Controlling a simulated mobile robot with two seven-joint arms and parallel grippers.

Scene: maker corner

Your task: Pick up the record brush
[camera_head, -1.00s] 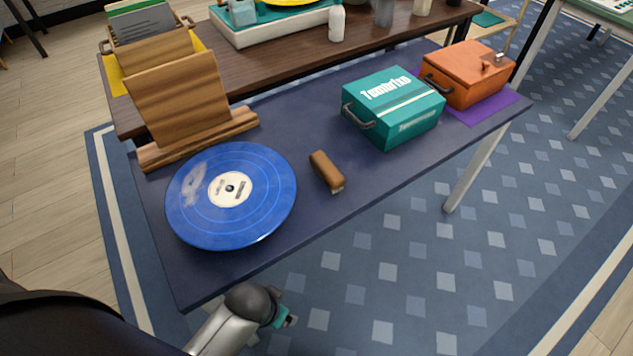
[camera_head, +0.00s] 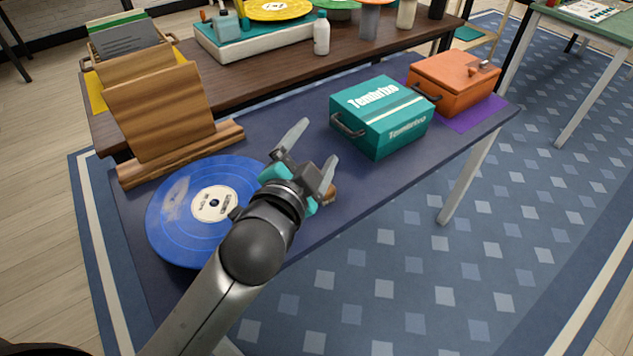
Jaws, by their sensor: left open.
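The record brush (camera_head: 331,193) is a small brown block on the dark blue table (camera_head: 372,185). Only its near end shows, beside the right finger of my left gripper; the rest is hidden behind the gripper. My left gripper (camera_head: 312,152) is open above the table, over the brush area, with its two grey fingers spread and pointing away from me. I see nothing between the fingers. How high it is above the brush I cannot tell. My right gripper is not in view.
A blue record (camera_head: 172,215) lies left of the gripper, partly under my arm. A wooden stand (camera_head: 160,110) is behind it. A teal box (camera_head: 381,116) and an orange box (camera_head: 453,84) stand to the right. A second, brown table (camera_head: 270,75) is behind.

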